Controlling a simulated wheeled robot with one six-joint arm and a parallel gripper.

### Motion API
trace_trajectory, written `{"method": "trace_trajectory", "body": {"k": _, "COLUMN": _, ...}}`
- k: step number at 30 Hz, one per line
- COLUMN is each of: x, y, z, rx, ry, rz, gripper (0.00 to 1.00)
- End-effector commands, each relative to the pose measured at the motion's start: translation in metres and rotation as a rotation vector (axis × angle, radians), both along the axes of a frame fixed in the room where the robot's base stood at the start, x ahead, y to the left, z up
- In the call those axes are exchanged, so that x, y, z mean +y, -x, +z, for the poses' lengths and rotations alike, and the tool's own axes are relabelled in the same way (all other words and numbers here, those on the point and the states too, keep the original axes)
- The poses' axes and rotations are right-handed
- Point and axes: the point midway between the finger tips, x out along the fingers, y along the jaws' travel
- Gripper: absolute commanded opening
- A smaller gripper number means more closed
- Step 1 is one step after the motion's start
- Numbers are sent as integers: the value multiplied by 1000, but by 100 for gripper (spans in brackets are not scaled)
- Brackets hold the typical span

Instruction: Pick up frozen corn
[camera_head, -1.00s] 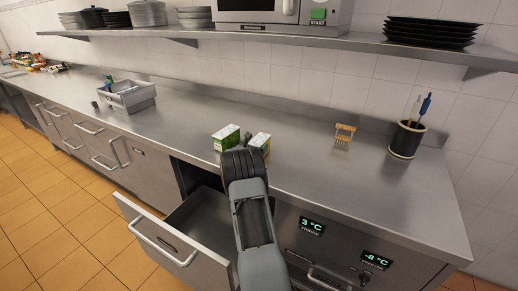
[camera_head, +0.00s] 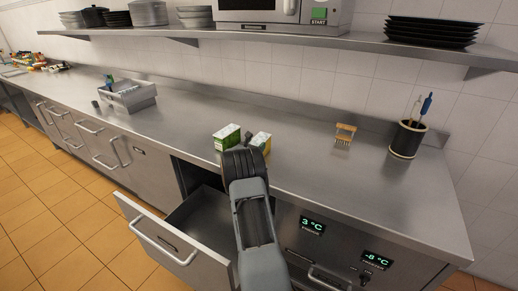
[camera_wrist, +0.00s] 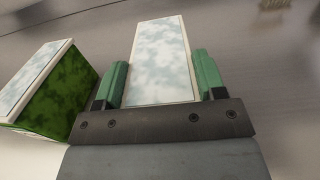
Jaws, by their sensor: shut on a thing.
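A yellow and white box, seemingly the frozen corn (camera_head: 262,140), stands on the steel counter just beyond my arm's end in the head view. In the wrist view my gripper (camera_wrist: 160,70) has one green finger on each side of this box's pale, frosty-patterned top (camera_wrist: 161,45), and it is shut on the box. A green and white box (camera_head: 226,138) stands just to the left, apart from the gripper; it also shows in the wrist view (camera_wrist: 50,92). My wrist hides the lower part of the held box in the head view.
An open drawer (camera_head: 165,240) juts out below the counter on the left. A metal tray (camera_head: 135,97) stands farther left. A small wooden brush (camera_head: 345,132) and a dark utensil pot (camera_head: 407,139) are to the right. A shelf (camera_head: 300,37) runs above the counter.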

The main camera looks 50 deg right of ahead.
Motion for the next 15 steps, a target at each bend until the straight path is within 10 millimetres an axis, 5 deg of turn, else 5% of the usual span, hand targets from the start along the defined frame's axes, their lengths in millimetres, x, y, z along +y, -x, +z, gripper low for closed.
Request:
{"method": "trace_trajectory", "body": {"k": 8, "x": 0, "y": 0, "z": 8, "rx": -4, "ry": 4, "rz": -1, "gripper": 21}}
{"method": "trace_trajectory", "body": {"k": 15, "x": 4, "y": 5, "z": 41, "rx": -6, "ry": 6, "rz": -1, "gripper": 21}}
